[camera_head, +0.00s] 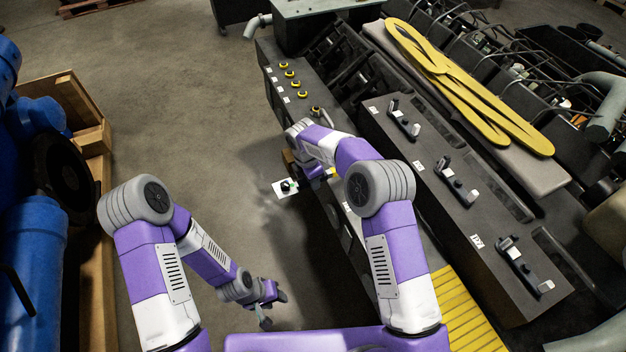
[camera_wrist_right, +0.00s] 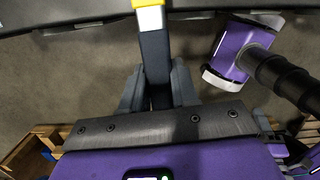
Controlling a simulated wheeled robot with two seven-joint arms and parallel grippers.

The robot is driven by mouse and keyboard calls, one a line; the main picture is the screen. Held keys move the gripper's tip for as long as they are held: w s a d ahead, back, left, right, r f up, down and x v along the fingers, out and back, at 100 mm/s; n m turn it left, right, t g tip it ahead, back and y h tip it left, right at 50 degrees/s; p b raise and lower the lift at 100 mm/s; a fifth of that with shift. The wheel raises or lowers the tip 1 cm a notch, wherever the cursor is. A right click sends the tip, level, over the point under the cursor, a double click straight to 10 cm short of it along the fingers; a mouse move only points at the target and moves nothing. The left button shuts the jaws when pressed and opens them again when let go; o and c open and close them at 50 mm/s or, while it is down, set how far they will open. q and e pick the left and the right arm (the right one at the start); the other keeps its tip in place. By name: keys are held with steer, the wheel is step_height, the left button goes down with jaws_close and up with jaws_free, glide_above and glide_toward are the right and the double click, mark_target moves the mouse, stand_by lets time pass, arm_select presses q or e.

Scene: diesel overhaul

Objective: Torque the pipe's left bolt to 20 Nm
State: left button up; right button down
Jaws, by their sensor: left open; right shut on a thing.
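My right gripper (camera_wrist_right: 157,92) is shut on a dark bar-shaped tool (camera_wrist_right: 154,52) with a white section and a yellow band near the top of the right wrist view. The tool looks like a torque wrench; its far end is out of that view. In the head view my right arm hides most of the tool and that gripper, beside the dark bench. My left gripper (camera_head: 268,303) is open and empty, low over the floor. A grey pipe (camera_head: 607,105) runs along the engine at the right. I cannot make out its left bolt.
The dark bench (camera_head: 268,62) carries several yellow-ringed sockets (camera_head: 290,74) and labels. A wooden crate (camera_head: 92,120) with blue machinery stands left. The middle floor is free.

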steer(key=shift+w+a+r, duration=0.1)
steer(key=shift+w, duration=0.1)
steer(key=shift+w+a+m, duration=0.15)
steer(key=shift+w+m, duration=0.15)
steer(key=shift+w, duration=0.05)
stand_by(0.4)
steer(key=shift+w+a+m, duration=0.1)
steer(key=shift+w+m, duration=0.2)
steer(key=shift+w, duration=0.1)
steer(key=shift+w+p, duration=0.15)
steer(key=shift+p, duration=0.15)
steer(key=shift+w+a+m, duration=0.1)
steer(key=shift+w+m, duration=0.2)
steer(key=shift+w+a+m, duration=0.1)
steer(key=shift+w+m, duration=0.2)
steer(key=shift+w, duration=0.15)
stand_by(0.4)
